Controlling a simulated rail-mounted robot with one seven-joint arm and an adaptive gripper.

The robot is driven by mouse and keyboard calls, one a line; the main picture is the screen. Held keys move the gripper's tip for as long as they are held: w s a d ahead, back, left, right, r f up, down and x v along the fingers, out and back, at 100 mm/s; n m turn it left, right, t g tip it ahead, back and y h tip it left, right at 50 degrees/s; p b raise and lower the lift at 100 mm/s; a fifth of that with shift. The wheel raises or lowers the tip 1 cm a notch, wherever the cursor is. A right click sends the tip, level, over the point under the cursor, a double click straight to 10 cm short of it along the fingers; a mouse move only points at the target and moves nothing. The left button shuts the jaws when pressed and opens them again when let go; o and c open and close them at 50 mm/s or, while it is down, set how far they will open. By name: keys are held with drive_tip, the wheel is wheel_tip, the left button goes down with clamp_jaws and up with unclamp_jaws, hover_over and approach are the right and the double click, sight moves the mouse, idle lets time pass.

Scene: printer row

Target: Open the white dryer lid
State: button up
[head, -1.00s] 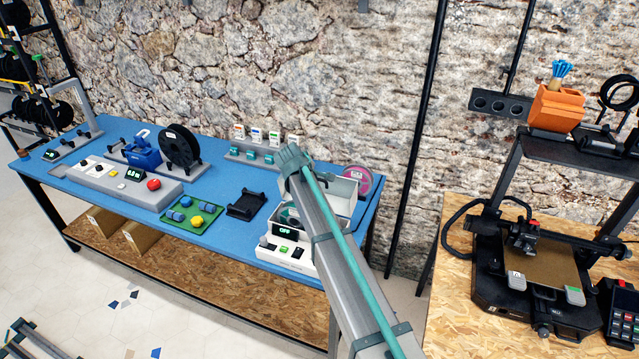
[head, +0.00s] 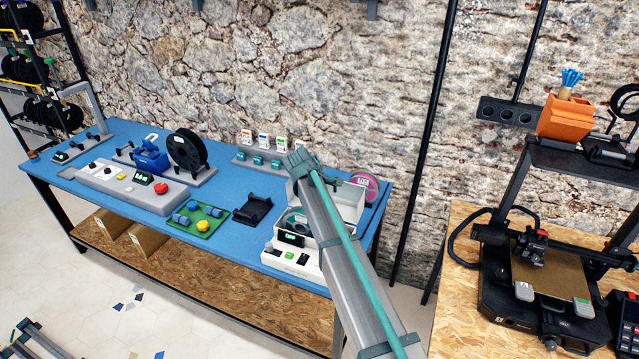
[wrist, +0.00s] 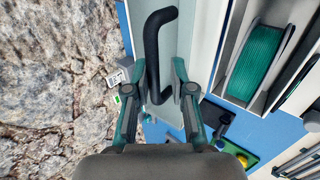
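The white dryer (head: 303,264) stands at the right end of the blue table, its small display reading OFF. Its lid (head: 347,199) stands raised at the back, partly hidden behind my arm. A teal spool shows inside the dryer in the wrist view (wrist: 257,62). My gripper (head: 297,160) is at the lid's upper edge in the head view. In the wrist view, my gripper's (wrist: 158,65) two fingers are spread apart, with the bent black lid handle (wrist: 153,45) running between them. Gaps seem to show beside the handle; contact is unclear.
A black tray (head: 252,210) and a green tray (head: 183,222) with blue and yellow parts lie left of the dryer. A pink spool (head: 366,186) stands behind it, near the stone wall. A printer (head: 540,285) stands on the separate right-hand table.

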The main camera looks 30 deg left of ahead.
drive_tip(key=a+v, duration=0.1)
drive_tip(key=v, duration=1.1)
drive_tip(key=shift+d, duration=0.45)
